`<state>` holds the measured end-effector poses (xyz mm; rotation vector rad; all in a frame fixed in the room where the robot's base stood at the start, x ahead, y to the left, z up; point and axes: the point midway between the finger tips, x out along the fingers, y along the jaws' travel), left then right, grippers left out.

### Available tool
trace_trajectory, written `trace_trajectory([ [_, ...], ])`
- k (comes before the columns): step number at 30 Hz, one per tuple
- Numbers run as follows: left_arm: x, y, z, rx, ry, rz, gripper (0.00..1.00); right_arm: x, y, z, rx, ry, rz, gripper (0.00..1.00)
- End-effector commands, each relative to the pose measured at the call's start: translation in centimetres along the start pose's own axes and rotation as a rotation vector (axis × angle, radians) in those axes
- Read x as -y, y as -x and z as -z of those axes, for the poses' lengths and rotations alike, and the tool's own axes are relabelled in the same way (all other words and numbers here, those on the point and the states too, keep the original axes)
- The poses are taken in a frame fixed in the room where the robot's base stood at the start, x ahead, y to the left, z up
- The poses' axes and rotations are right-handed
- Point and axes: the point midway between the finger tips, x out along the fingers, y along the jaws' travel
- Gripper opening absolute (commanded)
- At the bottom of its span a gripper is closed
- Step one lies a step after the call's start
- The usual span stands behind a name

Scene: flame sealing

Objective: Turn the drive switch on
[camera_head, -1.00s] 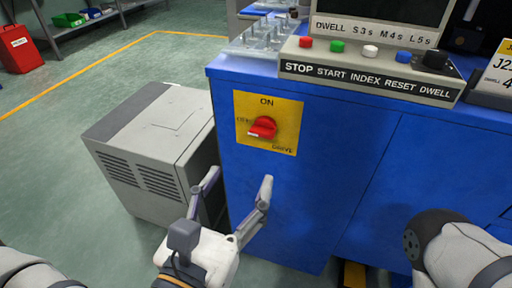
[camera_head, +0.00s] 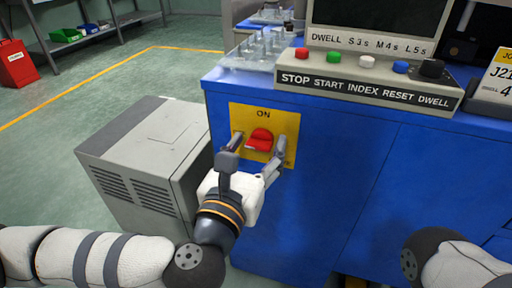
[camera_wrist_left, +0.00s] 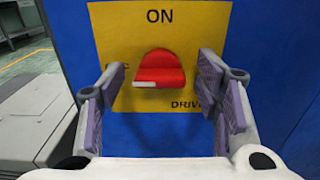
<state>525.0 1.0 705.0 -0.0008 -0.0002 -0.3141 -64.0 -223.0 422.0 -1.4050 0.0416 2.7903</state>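The drive switch is a red rotary knob (camera_head: 260,140) on a yellow plate (camera_head: 290,118) on the front of the blue cabinet. The plate reads ON at the top and DRIVE at lower right; the word at left is partly covered by a finger. In the left wrist view the knob (camera_wrist_left: 159,68) has its white mark at lower left, towards the left word. My left gripper (camera_head: 258,148) is open, with one finger on each side of the knob, and neither visibly touches it. My right gripper is out of view; only part of my right arm shows at lower right.
A control panel (camera_head: 365,84) with coloured buttons and a black dial sits on the cabinet top above the switch. A grey vented box (camera_head: 140,155) stands on the floor left of the cabinet. A clear tray with small parts (camera_head: 258,57) lies on the cabinet top.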

Motion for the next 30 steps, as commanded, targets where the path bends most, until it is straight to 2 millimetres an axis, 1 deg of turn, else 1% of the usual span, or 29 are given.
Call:
trace_trajectory([
  [1, 0.0, 0.0, 0.0, 0.000, 0.000, 0.000, 0.42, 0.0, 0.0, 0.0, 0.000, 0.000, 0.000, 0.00],
  [2, 0.0, 0.0, 0.0, 0.000, 0.000, 0.000, 0.35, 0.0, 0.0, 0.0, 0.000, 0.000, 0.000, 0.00],
  [3, 0.0, 0.0, 0.0, 0.000, 0.000, 0.000, 0.26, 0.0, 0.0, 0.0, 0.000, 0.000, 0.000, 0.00],
  [5, 0.0, 0.0, 0.0, 0.000, -0.001, 0.000, 0.12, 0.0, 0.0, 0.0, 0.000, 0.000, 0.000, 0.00],
  [11, 0.0, 0.0, 0.0, 0.000, -0.006, 0.000, 0.12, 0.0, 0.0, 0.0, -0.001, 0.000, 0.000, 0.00],
  [17, 0.0, 0.1, -0.1, 0.000, -0.062, 0.000, 0.12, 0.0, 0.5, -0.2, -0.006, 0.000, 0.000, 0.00],
  [23, 0.1, 0.1, -0.3, 0.001, -0.200, -0.001, 0.12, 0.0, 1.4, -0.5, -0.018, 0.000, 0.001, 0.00],
  [30, 0.2, 0.1, -0.3, 0.001, -0.424, 0.001, 0.12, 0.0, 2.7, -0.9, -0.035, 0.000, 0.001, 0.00],
])
